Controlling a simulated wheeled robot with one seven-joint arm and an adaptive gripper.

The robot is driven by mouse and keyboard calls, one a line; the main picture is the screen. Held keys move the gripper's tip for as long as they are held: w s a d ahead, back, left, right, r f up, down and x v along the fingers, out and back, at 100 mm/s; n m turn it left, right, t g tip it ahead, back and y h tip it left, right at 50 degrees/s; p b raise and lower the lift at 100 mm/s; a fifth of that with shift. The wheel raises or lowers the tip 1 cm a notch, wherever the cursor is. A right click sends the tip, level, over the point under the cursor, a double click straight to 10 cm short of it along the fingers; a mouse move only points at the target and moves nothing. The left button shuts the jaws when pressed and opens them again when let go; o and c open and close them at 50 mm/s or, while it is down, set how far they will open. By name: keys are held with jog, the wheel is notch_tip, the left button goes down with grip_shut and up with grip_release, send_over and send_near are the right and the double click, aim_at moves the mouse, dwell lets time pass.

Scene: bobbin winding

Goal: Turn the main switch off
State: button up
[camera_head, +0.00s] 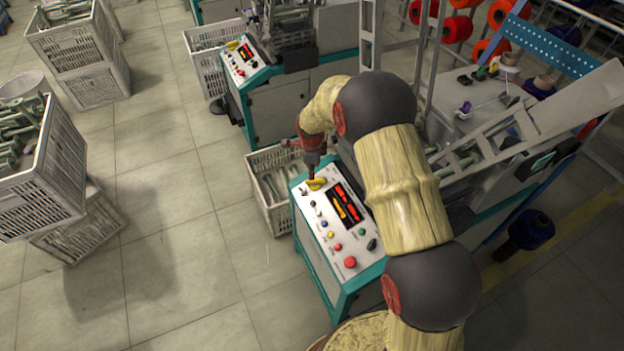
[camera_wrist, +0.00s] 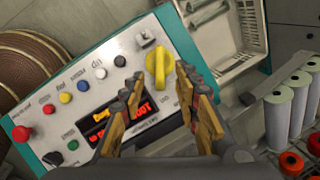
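The main switch appears to be the yellow rotary knob (camera_head: 317,184) at the far left corner of the nearer machine's white control panel (camera_head: 311,222). In the wrist view the knob (camera_wrist: 160,66) shows clearly, its grip roughly upright in the picture. My gripper (camera_head: 313,170) is directly over the knob, pointing down. In the wrist view my gripper (camera_wrist: 160,78) is open, with one finger on each side of the knob in the picture. I cannot tell whether either finger touches it. The panel displays (camera_head: 345,205) glow red and orange.
The panel carries several small buttons and a red mushroom button (camera_head: 350,262). A grey crate (camera_head: 268,190) stands beside the machine. A second machine with a similar panel (camera_head: 242,60) is behind. Stacked crates (camera_head: 40,200) are at left; the tiled floor between is free.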

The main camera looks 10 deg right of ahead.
aim_at(316, 181)
jog(key=b+x, duration=0.2)
jog(key=x, duration=0.6)
jog(key=shift+f, duration=0.15)
jog(key=shift+c, duration=1.3)
grip_shut()
